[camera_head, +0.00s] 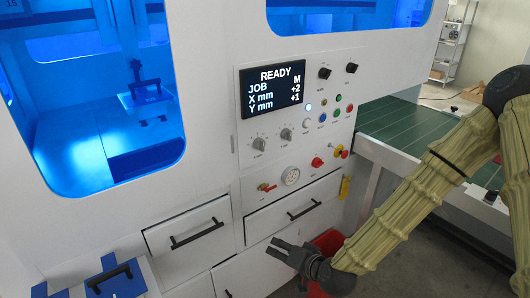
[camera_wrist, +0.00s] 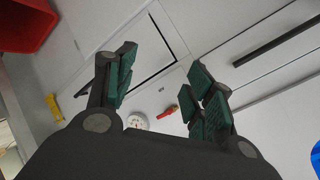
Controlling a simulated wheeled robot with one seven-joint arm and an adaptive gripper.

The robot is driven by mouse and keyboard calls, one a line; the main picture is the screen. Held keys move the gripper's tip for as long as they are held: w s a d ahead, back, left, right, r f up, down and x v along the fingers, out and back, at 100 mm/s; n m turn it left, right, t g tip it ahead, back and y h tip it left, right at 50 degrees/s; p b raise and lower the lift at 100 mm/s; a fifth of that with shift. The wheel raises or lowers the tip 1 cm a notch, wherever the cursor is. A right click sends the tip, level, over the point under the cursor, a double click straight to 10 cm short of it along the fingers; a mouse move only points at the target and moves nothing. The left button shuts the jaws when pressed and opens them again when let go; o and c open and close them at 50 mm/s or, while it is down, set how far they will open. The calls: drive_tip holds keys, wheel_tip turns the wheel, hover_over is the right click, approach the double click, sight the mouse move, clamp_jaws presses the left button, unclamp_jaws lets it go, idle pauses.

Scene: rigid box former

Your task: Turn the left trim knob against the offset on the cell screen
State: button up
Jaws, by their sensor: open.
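The cell screen (camera_head: 272,88) on the white panel reads READY, JOB M, X mm +2, Y mm +1. Below it are two grey trim knobs with printed scales: the left trim knob (camera_head: 258,143) and the right one (camera_head: 286,134). The left knob's pointer is too small to read. My gripper (camera_head: 278,248) is low in front of the drawers, below the knobs and apart from them. In the wrist view its green-padded fingers (camera_wrist: 162,88) are spread with nothing between them. The trim knobs do not show in the wrist view.
Black knobs (camera_head: 324,73), coloured buttons, a round gauge (camera_head: 291,176) and red valve handles (camera_head: 317,162) share the panel. Drawers with black bar handles (camera_head: 197,233) stick out below. A red bin (camera_head: 328,243) stands behind my gripper. A green conveyor (camera_head: 400,128) is at the right.

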drive_tip(key=w+a+r+m+t+y, duration=0.1)
drive_tip(key=w+r+t, duration=0.15)
drive_tip(key=r, duration=0.35)
drive_tip(key=w+r+t, duration=0.1)
drive_tip(key=w+r, duration=0.3)
drive_tip(key=r, duration=0.2)
drive_tip(key=t+y, duration=0.1)
drive_tip(key=t, duration=0.2)
approach(263, 147)
drive_tip(key=shift+m, duration=0.4)
drive_tip(key=p+x, duration=0.1)
drive_tip(key=x, duration=0.8)
drive_tip(key=shift+w+a, duration=0.15)
drive_tip(key=shift+w, duration=0.05)
drive_tip(key=c, duration=1)
